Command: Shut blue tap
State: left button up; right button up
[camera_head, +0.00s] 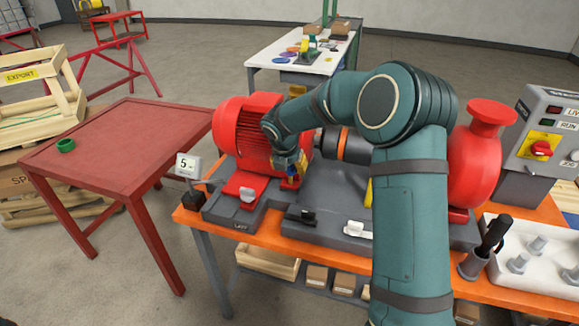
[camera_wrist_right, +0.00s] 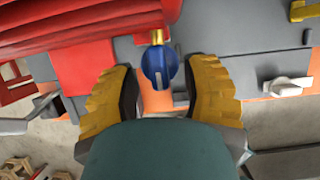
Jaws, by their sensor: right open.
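The blue tap (camera_wrist_right: 160,68) has a round blue handle on a short brass stem, in front of the red motor (camera_head: 243,140). In the right wrist view it sits between the yellow finger pads of my right gripper (camera_wrist_right: 162,78), with a gap on each side. The gripper is open and holds nothing. In the head view my right gripper (camera_head: 292,172) is at the motor's front right, and it mostly hides the tap. My left gripper is not in view.
The red pump (camera_head: 474,165) is to the right, beside a control box (camera_head: 545,140). A number 5 sign (camera_head: 187,165) stands at the left corner. A red table (camera_head: 120,140) is further left.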

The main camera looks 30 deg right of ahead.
grip_shut()
jog(key=shift+m, duration=0.3)
jog(key=m+p, duration=0.1)
jog(key=m+g+p, duration=0.1)
jog(key=shift+w+a+r+m+h, duration=0.1)
jog(key=shift+a+m+h, duration=0.05)
jog(key=shift+m+h, duration=0.2)
jog(key=m+g+p, duration=0.1)
jog(key=m+p, duration=0.1)
jog(key=m, duration=0.1)
jog(key=shift+w, duration=0.15)
jog(key=shift+w+m+g+p, duration=0.1)
jog(key=shift+m+g+p, duration=0.5)
jog(key=shift+m+p, duration=0.5)
jog(key=shift+m, duration=0.35)
grip_release()
jog(key=shift+h, duration=0.25)
